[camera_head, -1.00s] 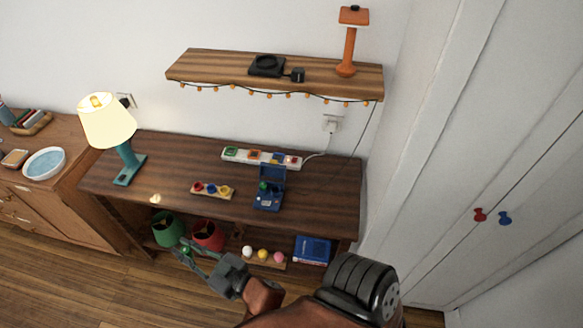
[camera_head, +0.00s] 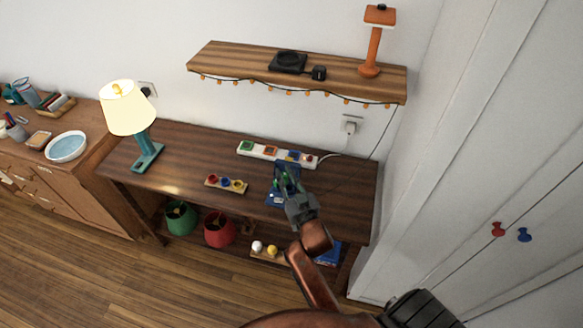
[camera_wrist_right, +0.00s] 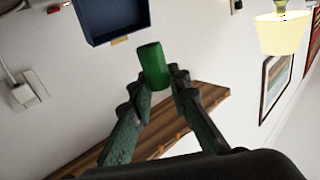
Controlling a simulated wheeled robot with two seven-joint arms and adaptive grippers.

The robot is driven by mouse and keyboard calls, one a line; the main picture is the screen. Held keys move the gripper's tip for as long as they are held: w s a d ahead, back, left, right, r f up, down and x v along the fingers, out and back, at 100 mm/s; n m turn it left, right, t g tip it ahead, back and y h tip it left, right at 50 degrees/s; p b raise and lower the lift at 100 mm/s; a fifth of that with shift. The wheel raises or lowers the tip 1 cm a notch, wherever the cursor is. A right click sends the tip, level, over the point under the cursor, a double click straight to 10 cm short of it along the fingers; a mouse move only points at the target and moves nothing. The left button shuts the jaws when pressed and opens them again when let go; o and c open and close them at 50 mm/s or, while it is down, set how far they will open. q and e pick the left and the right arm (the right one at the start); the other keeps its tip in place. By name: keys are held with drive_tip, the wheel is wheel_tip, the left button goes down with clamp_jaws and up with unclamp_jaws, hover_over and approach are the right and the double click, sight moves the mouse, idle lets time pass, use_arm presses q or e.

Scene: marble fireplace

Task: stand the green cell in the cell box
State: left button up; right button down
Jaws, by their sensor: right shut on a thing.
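The green cell (camera_wrist_right: 153,65) is a short green cylinder held between the fingertips of my right gripper (camera_wrist_right: 160,82) in the right wrist view. In the head view my right gripper (camera_head: 286,182) is over the blue cell box (camera_head: 272,196) and hides much of it. The box stands on the wooden table with its lid raised. In the wrist view part of the blue box (camera_wrist_right: 112,20) shows beyond the cell, apart from it in the picture. I cannot tell the exact height of the cell above the box. My left gripper is not in view.
A power strip (camera_head: 262,152) lies behind the box, and a small tray with colored pieces (camera_head: 226,184) is to its left. A lit lamp (camera_head: 127,110) stands at the table's left end. A wall shelf (camera_head: 235,64) with string lights hangs above.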

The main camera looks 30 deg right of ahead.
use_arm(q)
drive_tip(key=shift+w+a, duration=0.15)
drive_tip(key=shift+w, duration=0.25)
use_arm(e)
drive_tip(key=w+d, duration=0.2)
drive_tip(key=d, duration=0.1)
drive_tip(key=shift+f+h, duration=0.1)
drive_tip(key=shift+h, duration=0.2)
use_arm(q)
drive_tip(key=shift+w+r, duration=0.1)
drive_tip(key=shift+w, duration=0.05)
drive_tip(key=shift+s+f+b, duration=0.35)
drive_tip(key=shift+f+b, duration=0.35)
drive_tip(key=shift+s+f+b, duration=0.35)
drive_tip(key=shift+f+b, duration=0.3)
use_arm(e)
drive_tip(key=shift+f, duration=2.9)
use_arm(q)
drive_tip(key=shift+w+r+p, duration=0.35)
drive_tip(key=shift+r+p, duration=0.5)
drive_tip(key=shift+p, duration=0.1)
use_arm(e)
drive_tip(key=shift+a+m, duration=0.1)
drive_tip(key=shift+m, duration=0.2)
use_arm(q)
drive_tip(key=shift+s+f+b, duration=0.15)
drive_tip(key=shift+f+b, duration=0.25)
use_arm(e)
drive_tip(key=shift+s+f, duration=0.1)
drive_tip(key=shift+f, duration=0.65)
